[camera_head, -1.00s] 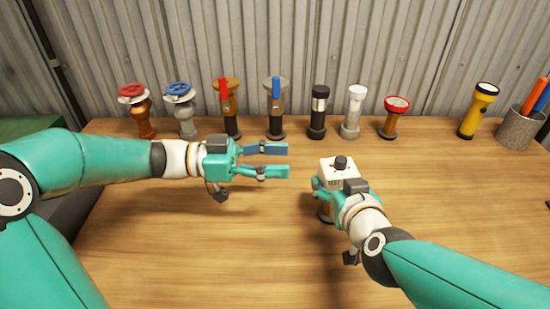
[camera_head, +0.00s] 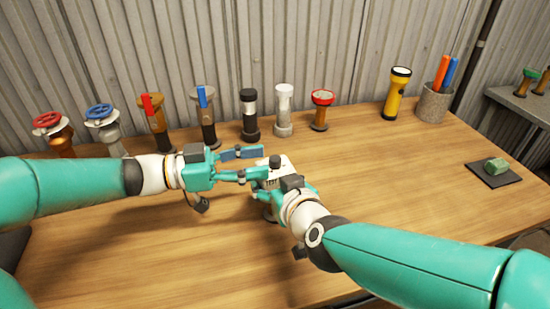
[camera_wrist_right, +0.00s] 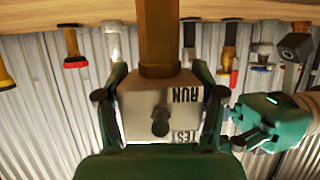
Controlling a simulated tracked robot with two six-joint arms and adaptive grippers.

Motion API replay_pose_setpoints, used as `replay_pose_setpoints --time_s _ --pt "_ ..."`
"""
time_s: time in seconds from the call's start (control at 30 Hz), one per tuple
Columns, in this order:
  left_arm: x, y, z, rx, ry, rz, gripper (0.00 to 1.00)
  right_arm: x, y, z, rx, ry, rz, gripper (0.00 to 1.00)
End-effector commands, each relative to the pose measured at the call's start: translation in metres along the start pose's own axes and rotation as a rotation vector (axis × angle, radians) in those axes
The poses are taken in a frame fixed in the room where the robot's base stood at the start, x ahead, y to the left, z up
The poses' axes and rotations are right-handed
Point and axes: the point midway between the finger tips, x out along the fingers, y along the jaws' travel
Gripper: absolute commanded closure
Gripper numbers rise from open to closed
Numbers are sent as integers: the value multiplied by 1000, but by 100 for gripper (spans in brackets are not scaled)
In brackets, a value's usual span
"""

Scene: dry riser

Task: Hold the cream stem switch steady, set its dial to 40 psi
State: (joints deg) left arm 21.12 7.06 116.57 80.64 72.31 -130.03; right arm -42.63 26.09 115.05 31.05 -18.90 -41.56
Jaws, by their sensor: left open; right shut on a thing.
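The cream stem switch (camera_head: 272,178) is a pale box on a stem, near the middle of the table in the head view. A black dial knob (camera_head: 275,161) stands on top. In the right wrist view the box (camera_wrist_right: 135,112) shows dark lettering, "RUN" and part of "TEST", around the knob (camera_wrist_right: 160,122), with a brown stem (camera_wrist_right: 158,40). My right gripper (camera_head: 279,187) is shut on the box, a finger on each side. My left gripper (camera_head: 262,164) is open and empty, its fingertips just left of the knob. I cannot tell if they touch the switch.
Behind stands a row of valves and torches: a red-wheel valve (camera_head: 52,131), a blue-wheel valve (camera_head: 104,128), a white torch (camera_head: 284,110), and a yellow torch (camera_head: 396,95). A pen cup (camera_head: 433,105) and a dark pad (camera_head: 480,173) are right. The front table is clear.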

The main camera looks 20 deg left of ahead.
Motion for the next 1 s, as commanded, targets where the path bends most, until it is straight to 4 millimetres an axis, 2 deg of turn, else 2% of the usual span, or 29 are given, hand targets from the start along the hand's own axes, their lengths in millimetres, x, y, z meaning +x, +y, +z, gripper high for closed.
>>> replay_pose_setpoints --time_s 0.1,0.23,0.4,0.63,0.67,0.93,1.0 --pt "21 1 0 -1 -1 4 50 0 0 1 0 -3 -1 87" --pt "35 0 0 -1 0 2 50 0 0 1 0 -3 0 87" --pt "42 0 0 0 -2 0 50 0 0 1 0 -3 0 87" --pt "42 0 0 0 -1 -1 50 0 0 1 0 -2 0 87" --pt "42 0 0 0 -1 -1 53 0 0 1 0 -2 0 87" --pt "42 0 0 0 -1 -1 98 0 0 1 0 -2 0 87" --pt "42 0 0 0 -1 -1 100 0 0 1 0 -2 0 87"
